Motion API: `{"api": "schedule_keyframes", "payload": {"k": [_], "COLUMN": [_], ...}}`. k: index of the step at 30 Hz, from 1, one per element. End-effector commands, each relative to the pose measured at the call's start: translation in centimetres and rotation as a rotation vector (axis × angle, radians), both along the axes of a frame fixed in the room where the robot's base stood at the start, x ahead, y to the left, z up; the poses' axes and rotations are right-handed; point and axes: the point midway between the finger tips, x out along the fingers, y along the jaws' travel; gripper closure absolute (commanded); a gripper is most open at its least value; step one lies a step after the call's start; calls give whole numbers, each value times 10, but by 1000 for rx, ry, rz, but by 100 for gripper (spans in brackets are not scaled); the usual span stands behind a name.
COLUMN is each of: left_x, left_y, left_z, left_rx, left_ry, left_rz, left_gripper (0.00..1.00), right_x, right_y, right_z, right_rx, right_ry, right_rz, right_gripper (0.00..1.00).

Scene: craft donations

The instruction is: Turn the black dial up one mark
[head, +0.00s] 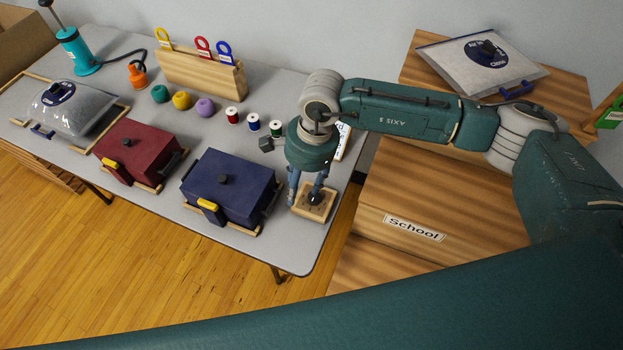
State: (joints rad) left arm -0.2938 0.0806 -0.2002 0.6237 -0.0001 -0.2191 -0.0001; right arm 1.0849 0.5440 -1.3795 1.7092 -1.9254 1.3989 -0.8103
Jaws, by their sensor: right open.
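The black dial (314,198) sits on a small wooden block (325,207) near the right front corner of the grey table. My right gripper (303,193) points down over the block, its fingers apart. One finger is beside the block's left side and the other is at the dial, overlapping it in view. I cannot tell whether it touches the dial. The dial's marks are too small or hidden to read. My left gripper is not in view.
A navy box (232,188) and a maroon box (136,150) stand left of the block. Several thread spools (253,122) and a small dark cube (266,144) lie behind. Wooden boxes, one labelled School (414,228), stand right of the table.

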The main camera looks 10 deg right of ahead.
Motion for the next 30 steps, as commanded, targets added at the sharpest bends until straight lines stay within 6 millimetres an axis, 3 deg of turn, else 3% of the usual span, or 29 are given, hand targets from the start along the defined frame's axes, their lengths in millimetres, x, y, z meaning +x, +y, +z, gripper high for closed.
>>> {"api": "schedule_keyframes", "payload": {"k": [1, 3, 6, 13, 21, 30], "left_x": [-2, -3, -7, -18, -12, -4], "left_y": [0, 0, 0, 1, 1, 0], "left_z": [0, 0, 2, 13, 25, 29], "left_rx": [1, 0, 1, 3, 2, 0], "left_ry": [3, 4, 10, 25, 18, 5], "left_rz": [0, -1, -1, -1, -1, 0], "left_gripper": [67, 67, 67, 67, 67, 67], "right_x": [9, 16, 19, 20, 22, 24], "right_y": [-19, -36, -45, -44, -42, -41], "right_z": [2, 3, 0, -33, -82, -104], "right_rx": [-64, -121, -152, -151, -149, -149], "right_ry": [-25, -41, -49, -46, -46, -49], "right_rz": [12, 21, 24, 23, 23, 23], "right_gripper": [53, 53, 53, 53, 53, 53]}}
